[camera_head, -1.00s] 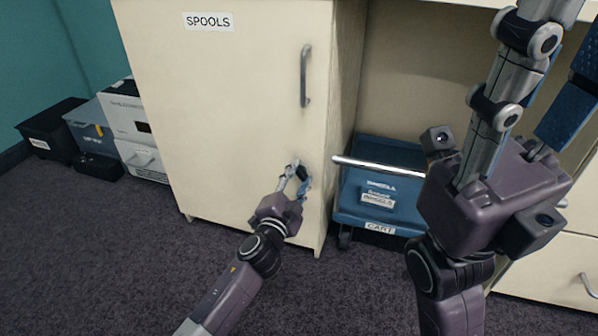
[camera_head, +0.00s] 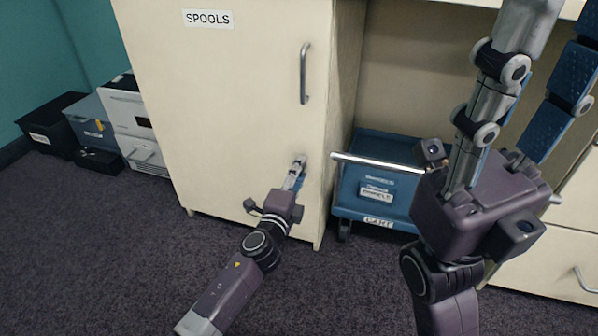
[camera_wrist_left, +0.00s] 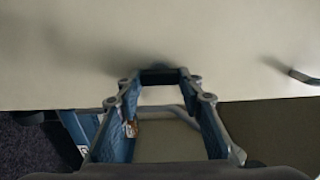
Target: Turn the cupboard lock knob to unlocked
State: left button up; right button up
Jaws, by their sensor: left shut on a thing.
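The cream cupboard (camera_head: 235,90) labelled SPOOLS stands in the middle of the head view with its door shut. My left gripper (camera_head: 297,165) is at the lower right of the door, its fingers shut on the lock knob. The knob is hidden behind the fingers in the head view. In the left wrist view a dark knob (camera_wrist_left: 158,76) shows between the two fingertips, against the door face. Its lock marking cannot be read. My right gripper is large at the right of the head view, its fingers (camera_head: 540,85) spread apart and empty.
The door's grey bar handle (camera_head: 304,74) is above my left gripper. A blue cart (camera_head: 345,205) with a metal push bar (camera_head: 375,163) stands right of the cupboard. Several boxes and a printer-like unit (camera_head: 135,120) are at the left. The carpet (camera_head: 110,250) in front is clear.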

dwell(0.4)
pick_arm(q)
jog(key=o, duration=1.2)
jog(key=shift+c, duration=0.2)
jog(key=v, duration=1.2)
